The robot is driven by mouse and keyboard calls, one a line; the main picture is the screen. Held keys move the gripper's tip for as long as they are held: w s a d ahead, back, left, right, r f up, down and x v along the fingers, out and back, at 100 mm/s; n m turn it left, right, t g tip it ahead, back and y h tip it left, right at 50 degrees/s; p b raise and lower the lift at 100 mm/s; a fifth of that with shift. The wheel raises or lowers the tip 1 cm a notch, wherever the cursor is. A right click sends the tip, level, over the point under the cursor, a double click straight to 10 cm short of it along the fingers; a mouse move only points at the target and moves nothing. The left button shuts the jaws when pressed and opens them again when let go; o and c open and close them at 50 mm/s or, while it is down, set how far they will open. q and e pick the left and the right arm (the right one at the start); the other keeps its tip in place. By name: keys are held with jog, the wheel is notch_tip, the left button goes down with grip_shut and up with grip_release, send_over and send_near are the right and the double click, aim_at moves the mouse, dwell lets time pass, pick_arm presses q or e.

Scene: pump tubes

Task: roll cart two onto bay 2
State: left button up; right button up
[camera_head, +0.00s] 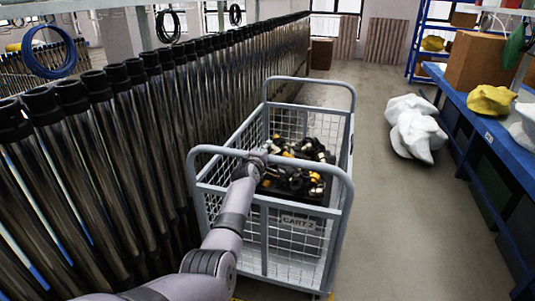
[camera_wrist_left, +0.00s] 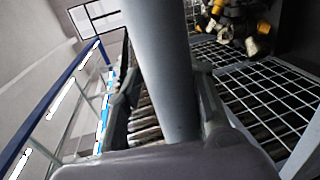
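Cart two is a grey wire-mesh cart (camera_head: 290,243) with a "CART 2" plate on its near side. It stands on the floor right of the long row of tubes. A black bin (camera_head: 318,190) of dark and yellow fittings is inside it. My left gripper (camera_head: 257,157) is at the cart's near handle bar. In the left wrist view the grey bar (camera_wrist_left: 165,60) passes between the spread fingers (camera_wrist_left: 165,95), with a gap on the left side. My right gripper is out of view. No bay 2 label is readable.
Tall dark-topped metal tubes (camera_head: 150,130) line the cart's left side closely. A blue workbench (camera_head: 490,125) runs along the right, with white sacks (camera_head: 415,130) beside it on the floor. Yellow floor marking shows by the cart's base.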

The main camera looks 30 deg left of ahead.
pick_arm(q)
jog(key=shift+o, duration=0.9)
jog(key=shift+f, duration=0.1)
jog(key=shift+d+f, duration=0.1)
jog(key=shift+s, duration=0.1)
jog(key=v, duration=1.1)
jog(key=shift+s, duration=0.35)
